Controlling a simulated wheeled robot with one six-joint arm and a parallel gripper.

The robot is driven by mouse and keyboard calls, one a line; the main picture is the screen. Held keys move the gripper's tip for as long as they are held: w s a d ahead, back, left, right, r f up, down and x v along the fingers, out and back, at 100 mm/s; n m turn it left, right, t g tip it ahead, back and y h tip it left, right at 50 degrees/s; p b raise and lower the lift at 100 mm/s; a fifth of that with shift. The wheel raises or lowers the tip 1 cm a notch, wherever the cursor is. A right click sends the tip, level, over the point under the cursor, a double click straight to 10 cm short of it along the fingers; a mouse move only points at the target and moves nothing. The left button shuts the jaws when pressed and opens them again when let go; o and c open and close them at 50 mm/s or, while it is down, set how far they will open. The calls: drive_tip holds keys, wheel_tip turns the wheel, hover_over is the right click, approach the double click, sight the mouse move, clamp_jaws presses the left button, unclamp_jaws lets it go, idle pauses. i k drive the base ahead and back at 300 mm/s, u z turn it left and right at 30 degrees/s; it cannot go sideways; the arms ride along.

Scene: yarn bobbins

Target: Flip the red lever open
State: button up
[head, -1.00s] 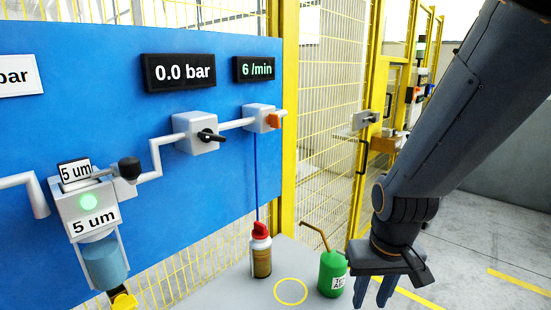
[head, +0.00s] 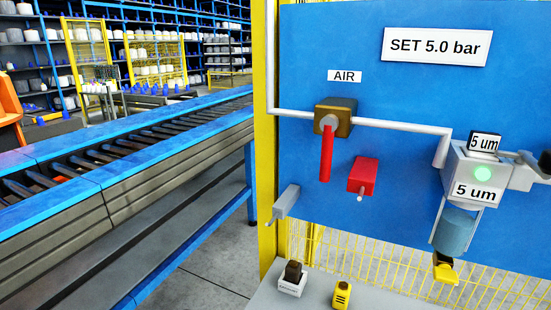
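The red lever (head: 326,155) hangs straight down from a brass-coloured valve body (head: 345,117) on the blue panel, in the head view. It stands at a right angle to the grey pipe (head: 400,125) that runs through the valve. A white label reading AIR (head: 344,76) is above it. A separate red block (head: 362,176) with a small pin sits on the panel to the lever's lower right. My gripper is not in this view.
A filter unit (head: 476,182) marked 5 um stands at the panel's right. A grey shelf (head: 318,298) below holds a small yellow item (head: 342,295) and a white block with a dark top (head: 292,279). A roller conveyor (head: 120,165) fills the left side.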

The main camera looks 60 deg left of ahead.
sight(328, 124)
drive_tip(key=u, duration=2)
drive_tip(key=k, duration=0.35)
drive_tip(key=u, duration=0.2)
drive_tip(key=i, duration=0.45)
